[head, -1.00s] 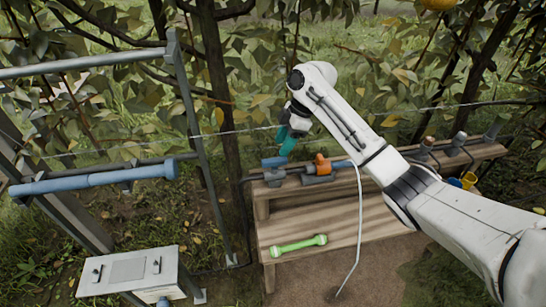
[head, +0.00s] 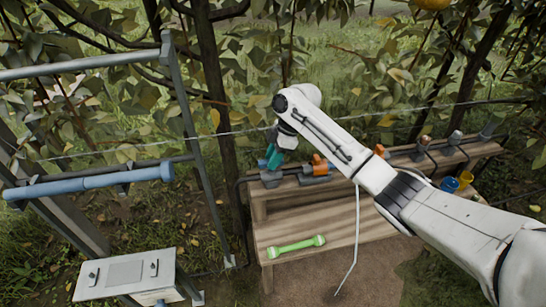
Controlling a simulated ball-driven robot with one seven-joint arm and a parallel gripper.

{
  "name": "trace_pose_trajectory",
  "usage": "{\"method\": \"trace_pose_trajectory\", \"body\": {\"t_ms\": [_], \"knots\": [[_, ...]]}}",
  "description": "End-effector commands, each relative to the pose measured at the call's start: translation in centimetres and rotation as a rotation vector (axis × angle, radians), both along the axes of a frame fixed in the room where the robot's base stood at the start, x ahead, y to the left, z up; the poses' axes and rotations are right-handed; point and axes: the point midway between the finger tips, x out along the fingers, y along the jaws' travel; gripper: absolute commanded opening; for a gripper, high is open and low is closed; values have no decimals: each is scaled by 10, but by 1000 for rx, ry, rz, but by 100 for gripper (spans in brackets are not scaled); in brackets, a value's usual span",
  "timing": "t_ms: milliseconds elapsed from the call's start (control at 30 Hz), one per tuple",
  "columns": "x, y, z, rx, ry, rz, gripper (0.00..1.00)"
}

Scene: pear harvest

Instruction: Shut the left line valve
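A row of line fittings runs along the back board of the wooden bench (head: 256,209). At its left end is a valve (head: 271,180) with a grey body and a blue handle (head: 262,164). My gripper (head: 275,161) has teal fingers and points down at this handle, covering part of it. I cannot tell whether the fingers touch it or how far apart they are. Just to the right stands a valve with an orange handle (head: 319,162). Another orange handle (head: 380,151) shows farther right behind my arm.
Blue (head: 450,184) and yellow (head: 466,178) cups stand at the right. A metal frame with a blue tube (head: 95,182) and a grey box (head: 128,273) are at the left. A wire (head: 235,133) crosses behind my gripper.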

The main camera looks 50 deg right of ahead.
Motion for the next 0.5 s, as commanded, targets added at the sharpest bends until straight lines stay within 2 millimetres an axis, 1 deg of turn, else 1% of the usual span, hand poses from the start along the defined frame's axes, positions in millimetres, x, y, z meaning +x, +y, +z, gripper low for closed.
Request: {"method": "trace_pose_trajectory", "body": {"t_ms": [33,267,500], "knots": [[0,0,0,0,0,0,23],[0,0,0,0,0,0,1],[0,0,1,0,0,-6,0]]}}
